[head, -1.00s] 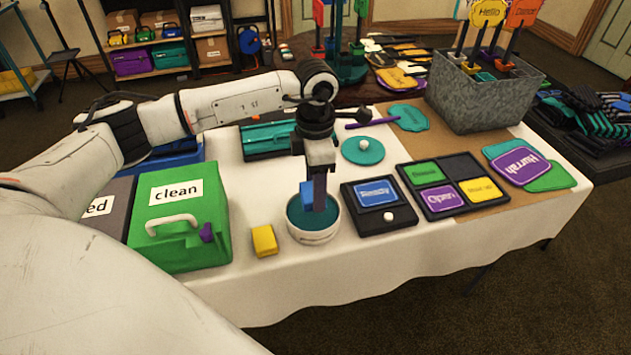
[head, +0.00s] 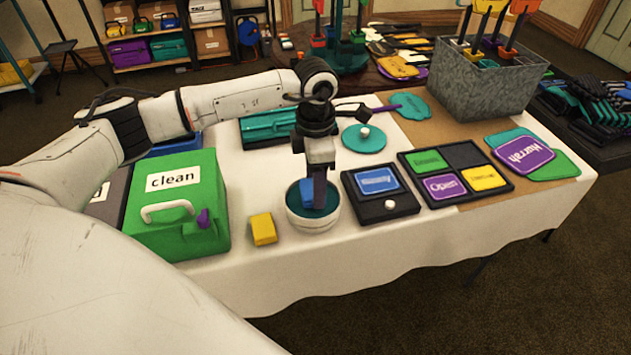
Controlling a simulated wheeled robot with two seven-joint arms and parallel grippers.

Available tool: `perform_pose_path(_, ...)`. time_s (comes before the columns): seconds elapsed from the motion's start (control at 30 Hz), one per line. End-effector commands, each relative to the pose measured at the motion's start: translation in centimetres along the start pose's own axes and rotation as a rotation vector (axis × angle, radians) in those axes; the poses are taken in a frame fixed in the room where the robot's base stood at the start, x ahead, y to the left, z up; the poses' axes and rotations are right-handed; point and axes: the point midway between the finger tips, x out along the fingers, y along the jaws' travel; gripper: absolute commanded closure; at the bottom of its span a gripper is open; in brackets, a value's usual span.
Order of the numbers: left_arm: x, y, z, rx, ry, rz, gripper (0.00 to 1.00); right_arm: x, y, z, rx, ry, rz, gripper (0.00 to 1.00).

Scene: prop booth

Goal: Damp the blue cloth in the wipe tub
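The wipe tub (head: 312,223) is a round white tub with teal inside, standing near the front edge of the table. My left gripper (head: 318,198) points straight down into its mouth. It is shut on the blue cloth (head: 307,192), which shows at the left of the fingers. The cloth is inside the rim, its lower part against the teal; whether it touches the contents is hard to tell. A teal round lid with a white knob (head: 364,138) lies behind the tub. My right gripper is not in view.
A yellow block (head: 263,229) and a green box marked "clean" (head: 178,206) stand left of the tub. A black tray with a blue sign (head: 379,194) and a sign board (head: 455,172) lie to the right. A grey planter (head: 487,84) stands at the back right.

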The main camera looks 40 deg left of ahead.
Motion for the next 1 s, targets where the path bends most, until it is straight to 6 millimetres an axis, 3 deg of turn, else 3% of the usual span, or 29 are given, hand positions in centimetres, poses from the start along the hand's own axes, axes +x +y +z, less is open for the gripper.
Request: perform_pose_path(1.0,1.0,0.0,0.0,0.000,0.000,0.000,0.66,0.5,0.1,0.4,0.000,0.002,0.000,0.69)
